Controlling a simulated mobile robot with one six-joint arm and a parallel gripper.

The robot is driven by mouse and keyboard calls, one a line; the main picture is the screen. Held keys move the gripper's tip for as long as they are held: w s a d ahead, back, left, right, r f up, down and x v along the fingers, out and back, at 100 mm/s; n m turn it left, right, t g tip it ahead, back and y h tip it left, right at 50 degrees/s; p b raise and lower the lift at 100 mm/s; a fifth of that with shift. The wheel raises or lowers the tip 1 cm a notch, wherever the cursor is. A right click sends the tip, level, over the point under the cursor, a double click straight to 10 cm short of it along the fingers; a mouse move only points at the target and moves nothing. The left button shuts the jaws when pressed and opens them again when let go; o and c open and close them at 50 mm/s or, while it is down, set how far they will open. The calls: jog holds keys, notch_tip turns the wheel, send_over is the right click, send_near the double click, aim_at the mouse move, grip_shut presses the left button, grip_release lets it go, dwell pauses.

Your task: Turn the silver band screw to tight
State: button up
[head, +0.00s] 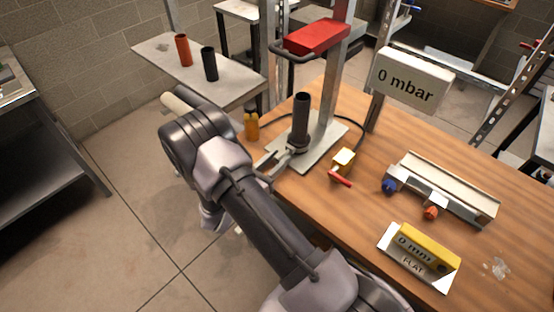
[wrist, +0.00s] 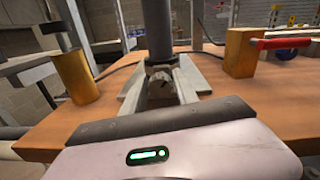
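A black upright tube (head: 302,118) stands on the metal base plate of the red-topped stand, and it also shows in the wrist view (wrist: 158,30). A clamp band with a small silver screw part (head: 293,149) sits low on the tube, facing my gripper. In the wrist view the screw part (wrist: 160,78) is small and dark, so its turn position cannot be read. My gripper (head: 279,162) reaches in from the left at the table edge. Its two fingers are apart, one on each side of the screw part. Contact cannot be made out.
A red press head (head: 317,37) hangs above the tube. An orange cylinder (head: 251,126) stands left of the plate. A yellow valve with a red lever (head: 343,160) is to the right. A sign reads 0 mbar (head: 408,80).

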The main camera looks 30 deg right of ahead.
grip_shut()
jog(key=shift+m, duration=0.3)
jog(key=shift+m+b, duration=0.9)
jog(key=shift+m, duration=1.7)
jog(key=shift+o, duration=2.2)
grip_release()
